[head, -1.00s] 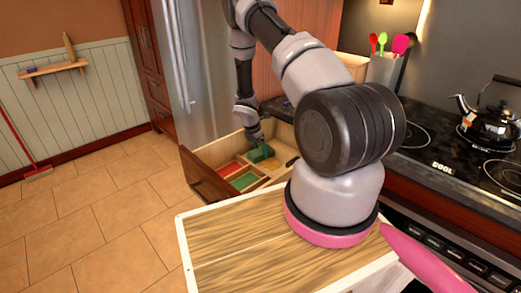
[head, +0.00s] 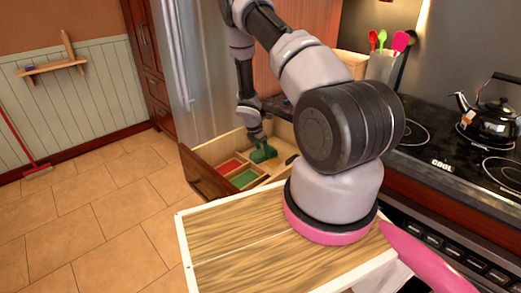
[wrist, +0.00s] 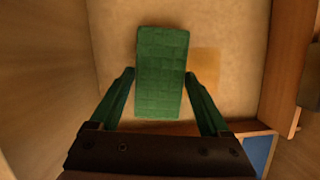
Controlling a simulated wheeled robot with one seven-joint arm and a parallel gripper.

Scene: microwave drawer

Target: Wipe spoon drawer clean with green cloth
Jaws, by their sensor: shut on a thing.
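The wooden drawer (head: 203,178) stands open beside the counter in the head view, with red and green floored compartments. My gripper (wrist: 160,75) reaches down inside it and is shut on the green cloth (wrist: 161,60), a thick quilted block between the two green fingers. The cloth also shows in the head view (head: 264,153), in the back part of the drawer. In the wrist view it lies over the pale drawer floor (wrist: 235,85); whether it touches the floor I cannot tell. A tan patch (wrist: 206,68) shows on the floor just right of the cloth.
A blue-floored compartment (wrist: 257,150) and wooden walls border the pale section. In the head view, a fridge (head: 200,70) stands behind the drawer, and a stove with a kettle (head: 492,118) is at right.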

